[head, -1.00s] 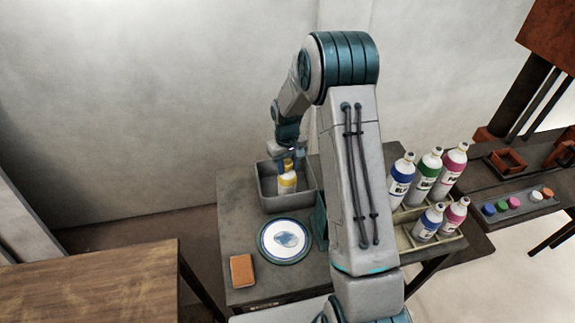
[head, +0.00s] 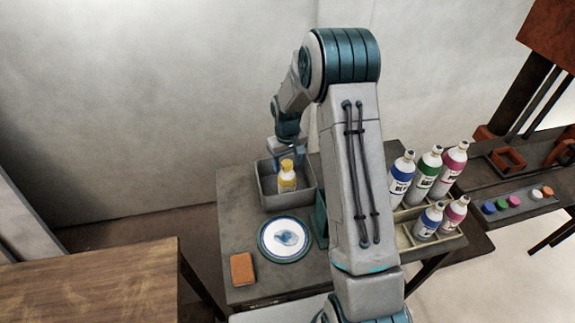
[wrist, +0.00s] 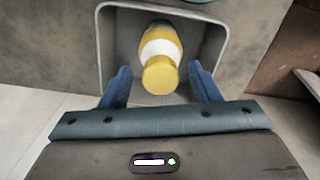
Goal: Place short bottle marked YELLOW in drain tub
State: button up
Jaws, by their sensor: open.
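The short bottle with yellow cap and base and a white band (head: 287,177) stands inside the grey drain tub (head: 266,203) at the back of the table. In the wrist view the bottle (wrist: 160,55) stands clear of the walls of the tub (wrist: 103,45). My gripper (wrist: 160,88) is open, with one blue finger on each side near the bottle's cap and gaps between. In the head view my gripper (head: 287,155) is above and behind the bottle, partly hidden by it. The bottle's lettering is not readable.
A round white plate with a blue rim (head: 285,240) and an orange-brown block (head: 242,268) lie in front of the tub. Several bottles (head: 426,180) stand in a divided rack at right, partly behind my arm. A wooden table (head: 90,290) is at left.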

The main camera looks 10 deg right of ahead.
notch_tip(320, 180, up, 10)
jog(key=b, duration=0.2)
jog(key=s+r+m+t, duration=0.1)
jog(key=s+r+t, duration=0.1)
jog(key=s+r, duration=0.95)
jog(key=s+r+m+t, duration=0.1)
jog(key=s, duration=1.6)
jog(key=shift+s+m+t, duration=0.35)
jog(key=shift+m+t, duration=0.05)
